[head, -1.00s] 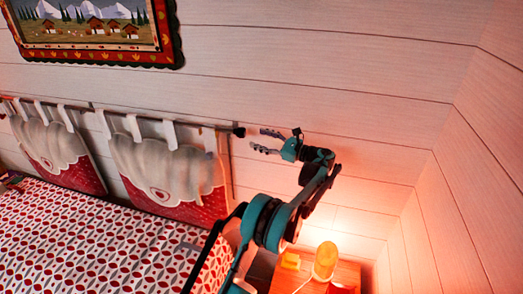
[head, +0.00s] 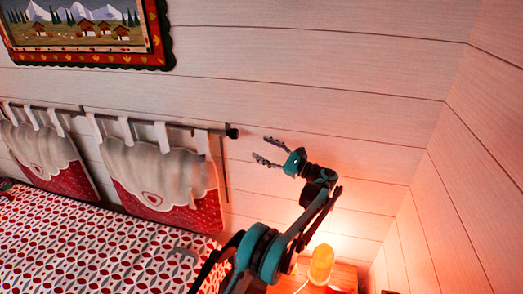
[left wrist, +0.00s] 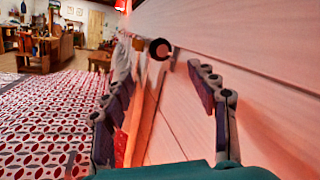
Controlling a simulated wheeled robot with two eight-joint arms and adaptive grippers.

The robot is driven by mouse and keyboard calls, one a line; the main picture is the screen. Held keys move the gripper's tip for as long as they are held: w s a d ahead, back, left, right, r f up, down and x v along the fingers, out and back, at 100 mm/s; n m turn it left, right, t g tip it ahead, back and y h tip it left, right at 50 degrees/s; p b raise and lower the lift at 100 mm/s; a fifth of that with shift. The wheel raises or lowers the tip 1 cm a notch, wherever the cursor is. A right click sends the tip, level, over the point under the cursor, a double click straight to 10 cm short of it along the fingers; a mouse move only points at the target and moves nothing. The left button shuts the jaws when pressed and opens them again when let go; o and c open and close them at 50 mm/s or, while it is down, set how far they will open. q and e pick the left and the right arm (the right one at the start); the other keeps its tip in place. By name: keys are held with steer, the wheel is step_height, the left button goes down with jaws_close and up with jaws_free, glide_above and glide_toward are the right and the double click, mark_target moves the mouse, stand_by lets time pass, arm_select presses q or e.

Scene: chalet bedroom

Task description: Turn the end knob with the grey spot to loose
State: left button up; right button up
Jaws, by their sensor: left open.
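The end knob (head: 232,132) is a dark round cap on the right end of the rod along the wall. In the left wrist view the knob (left wrist: 160,49) faces the camera as a dark ring with a reddish-brown middle; I cannot make out a grey spot. My left gripper (head: 262,148) is open and empty, to the right of the knob and a little lower in the head view. In the left wrist view its two fingers (left wrist: 158,78) stand either side of the line to the knob, which shows beyond their tips. It does not touch the knob. My right gripper is not in view.
The rod (head: 180,125) carries hanging cushions (head: 155,165) above the patterned bed (head: 90,240). A glowing lamp (head: 320,265) stands on a nightstand below my left arm. A framed picture (head: 85,35) hangs above. The plank wall right of the knob is bare.

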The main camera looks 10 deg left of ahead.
mark_target(237, 135)
arm_select(q)
steer(key=w+a+r+m+p, duration=0.1)
steer(key=a, duration=0.2)
steer(key=w+a+m+h+p, duration=0.1)
steer(key=a+m, duration=0.1)
steer(key=a, duration=0.2)
steer(key=w+a+r+m+h+p, duration=0.1)
steer(key=a+m, duration=0.1)
steer(key=a, duration=0.2)
steer(key=shift+w+r, duration=0.1)
steer(key=shift+r, duration=0.25)
steer(key=shift+w+a, duration=0.1)
steer(key=shift+w, duration=0.05)
